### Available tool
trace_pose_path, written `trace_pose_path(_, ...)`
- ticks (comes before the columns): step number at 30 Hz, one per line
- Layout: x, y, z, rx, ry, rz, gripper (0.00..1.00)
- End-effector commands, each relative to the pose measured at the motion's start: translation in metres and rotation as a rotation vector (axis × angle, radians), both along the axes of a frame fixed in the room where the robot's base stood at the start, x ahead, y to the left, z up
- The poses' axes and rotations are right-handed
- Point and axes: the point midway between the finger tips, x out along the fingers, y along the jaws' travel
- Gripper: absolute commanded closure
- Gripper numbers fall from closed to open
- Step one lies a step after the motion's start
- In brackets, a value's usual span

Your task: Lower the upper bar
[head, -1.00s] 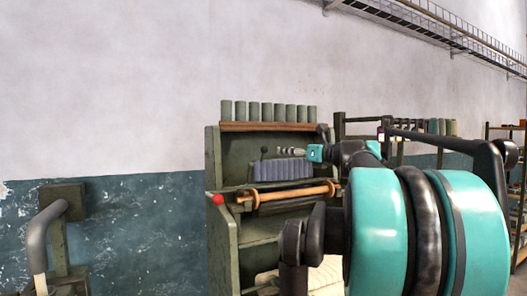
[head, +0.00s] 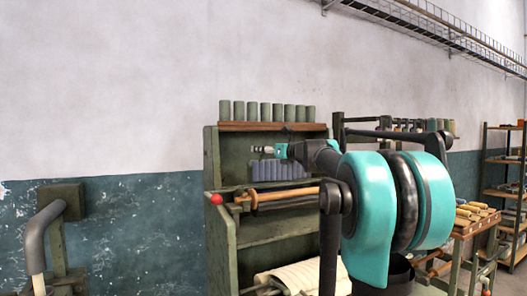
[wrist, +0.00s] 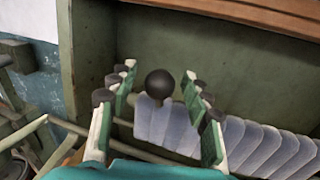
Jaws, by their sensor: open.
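A black ball knob (wrist: 159,83) shows in the wrist view, in the gap between the fingers of my gripper (wrist: 160,95). My gripper is open, with a finger on each side and clear space around the knob. I cannot tell how deep the knob sits between them. Below it is a row of grey-blue slats (wrist: 215,140), also in the head view (head: 283,170), on a green machine frame (head: 226,240). In the head view my gripper (head: 262,149) is at the slats' upper left and the knob is not distinguishable. Which part is the upper bar is unclear.
A wooden roller (head: 290,194) with a red ball (head: 216,199) at its left lies below the slats. A brown shelf (head: 272,126) with several green cylinders (head: 265,111) is above. Pale cloth (head: 300,278) lies low in the frame. Shelving (head: 505,180) stands right.

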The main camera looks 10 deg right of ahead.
Motion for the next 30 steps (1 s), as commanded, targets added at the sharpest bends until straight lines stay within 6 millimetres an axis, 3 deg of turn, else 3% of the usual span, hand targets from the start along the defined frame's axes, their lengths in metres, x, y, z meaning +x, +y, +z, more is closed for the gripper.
trace_pose_path(4, -0.0002, -0.0001, 0.0000, 0.000, 0.000, 0.000, 0.53)
trace_pose_path(15, -0.0005, -0.0002, 0.0000, 0.000, 0.000, 0.000, 0.98)
trace_pose_path(30, -0.0058, -0.0019, -0.0031, 0.011, -0.031, 0.000, 1.00)
